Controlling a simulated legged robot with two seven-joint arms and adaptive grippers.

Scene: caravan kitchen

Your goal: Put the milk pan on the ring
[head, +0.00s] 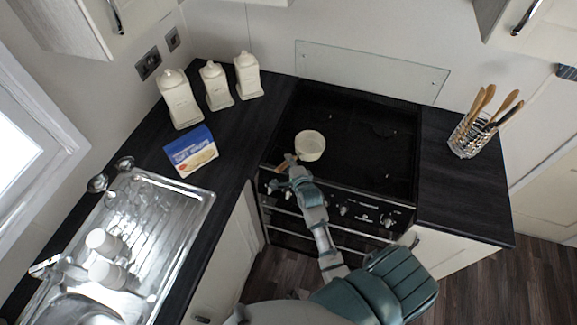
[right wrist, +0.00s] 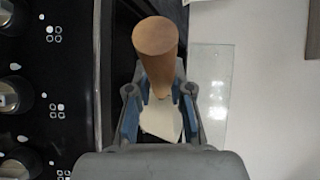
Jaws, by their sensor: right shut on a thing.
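The milk pan (head: 310,146) is a small cream pan on or just over the front left of the black hob (head: 345,180); I cannot tell whether it touches the glass. My right gripper (head: 290,160) is shut on its handle at the hob's front left edge. In the right wrist view the handle's round wooden end (right wrist: 156,37) stands out between the blue-padded fingers of the right gripper (right wrist: 160,105), with a cream part of the pan (right wrist: 161,121) behind them. The ring markings under the pan are hidden. My left gripper is not in view.
A blue and yellow box (head: 190,152) and cream canisters (head: 180,100) stand on the left worktop. A steel sink (head: 150,215) with white cups is nearer left. The hob's middle and right are clear.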

